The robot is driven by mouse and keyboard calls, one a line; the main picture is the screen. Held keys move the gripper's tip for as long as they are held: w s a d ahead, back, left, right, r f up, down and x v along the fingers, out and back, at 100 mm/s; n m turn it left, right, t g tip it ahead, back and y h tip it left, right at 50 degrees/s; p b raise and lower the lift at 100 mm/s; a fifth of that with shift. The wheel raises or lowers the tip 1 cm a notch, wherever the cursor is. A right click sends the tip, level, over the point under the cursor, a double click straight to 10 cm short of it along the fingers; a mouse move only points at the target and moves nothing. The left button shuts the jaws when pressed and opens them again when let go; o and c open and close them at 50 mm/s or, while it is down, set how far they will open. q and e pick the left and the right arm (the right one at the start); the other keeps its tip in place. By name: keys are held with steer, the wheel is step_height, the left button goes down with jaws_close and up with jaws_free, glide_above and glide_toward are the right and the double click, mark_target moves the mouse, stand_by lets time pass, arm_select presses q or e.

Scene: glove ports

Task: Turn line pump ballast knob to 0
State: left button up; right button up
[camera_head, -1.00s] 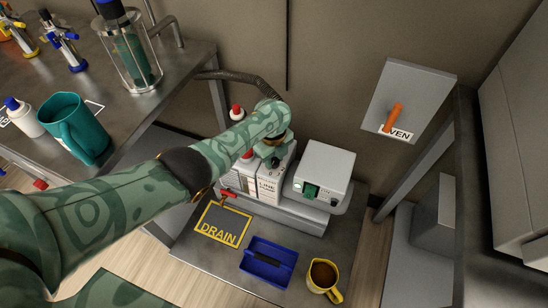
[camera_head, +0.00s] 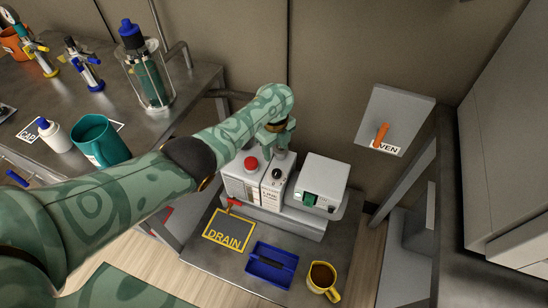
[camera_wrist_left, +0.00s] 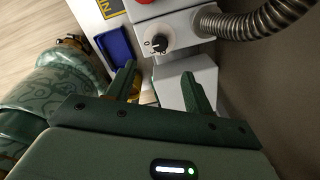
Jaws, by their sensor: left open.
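The line pump (camera_head: 243,186) is a pale box with a "LINE" label on the lower bench. Its black ballast knob (camera_head: 277,174) sits on the top face. In the left wrist view the knob (camera_wrist_left: 155,44) has a white pointer mark and small dial marks around it, too small to read. My left gripper (camera_head: 279,138) is above and behind the knob in the head view. In the left wrist view its fingers (camera_wrist_left: 160,88) are apart and empty, with the knob beyond the tips, not touched. My right gripper is not in view.
A red button (camera_head: 251,163) is beside the knob. A grey box with a green switch (camera_head: 323,180) stands to its right. The DRAIN mat (camera_head: 229,230), blue tray (camera_head: 270,265) and yellow mug (camera_head: 323,280) lie in front. A ribbed hose (camera_wrist_left: 262,20) runs behind the pump.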

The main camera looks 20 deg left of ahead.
arm_select(q)
step_height(320, 180, up, 4)
steer(key=shift+s+f+p, duration=0.1)
steer(key=shift+p, duration=0.65)
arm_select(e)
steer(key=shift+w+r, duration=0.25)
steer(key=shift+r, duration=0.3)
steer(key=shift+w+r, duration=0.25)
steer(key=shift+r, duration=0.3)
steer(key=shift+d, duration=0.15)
